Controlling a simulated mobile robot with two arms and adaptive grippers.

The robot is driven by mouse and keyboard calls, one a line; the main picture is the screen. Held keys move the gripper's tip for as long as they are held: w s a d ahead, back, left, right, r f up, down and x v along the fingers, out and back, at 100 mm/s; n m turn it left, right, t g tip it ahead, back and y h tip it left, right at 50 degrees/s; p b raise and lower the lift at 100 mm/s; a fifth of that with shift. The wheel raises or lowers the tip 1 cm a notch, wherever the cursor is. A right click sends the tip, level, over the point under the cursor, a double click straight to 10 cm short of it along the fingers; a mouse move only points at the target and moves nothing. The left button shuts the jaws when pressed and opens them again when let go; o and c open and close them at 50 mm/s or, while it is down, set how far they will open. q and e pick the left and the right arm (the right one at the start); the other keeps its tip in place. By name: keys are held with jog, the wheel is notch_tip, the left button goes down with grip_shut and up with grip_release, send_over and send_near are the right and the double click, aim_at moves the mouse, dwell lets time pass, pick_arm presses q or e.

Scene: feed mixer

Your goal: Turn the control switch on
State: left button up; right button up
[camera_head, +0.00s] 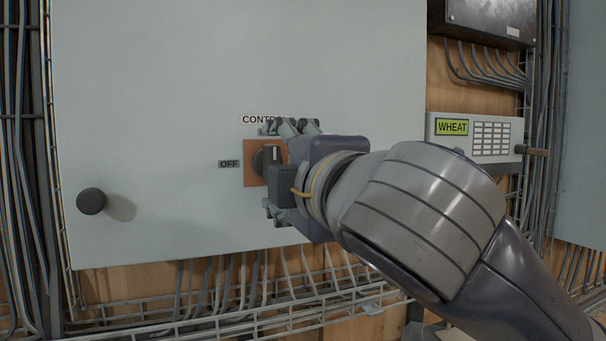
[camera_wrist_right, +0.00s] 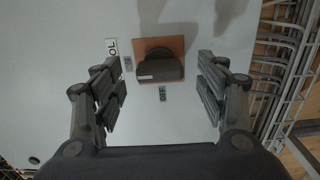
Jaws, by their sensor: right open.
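The control switch is a dark rotary knob (camera_head: 268,158) on an orange-brown square plate (camera_head: 251,176), mounted on a grey cabinet door. An "OFF" label (camera_head: 229,164) sits to its left and a partly covered "CONTROL" label (camera_head: 259,119) above it. My right gripper (camera_head: 272,170) is in front of the switch with its fingers spread above and below it, hiding the plate's right side. In the right wrist view the knob (camera_wrist_right: 160,68) lies between the open fingers (camera_wrist_right: 161,85), with visible gaps on both sides. My left gripper is not in view.
A round black door knob (camera_head: 91,201) sticks out at the cabinet's lower left. A panel with a "WHEAT" display (camera_head: 452,127) and a lever (camera_head: 532,150) are at the right. Wire trays and cables (camera_head: 230,318) run below the door.

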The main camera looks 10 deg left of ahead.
jog(key=v, duration=0.8)
jog(key=shift+w, duration=0.1)
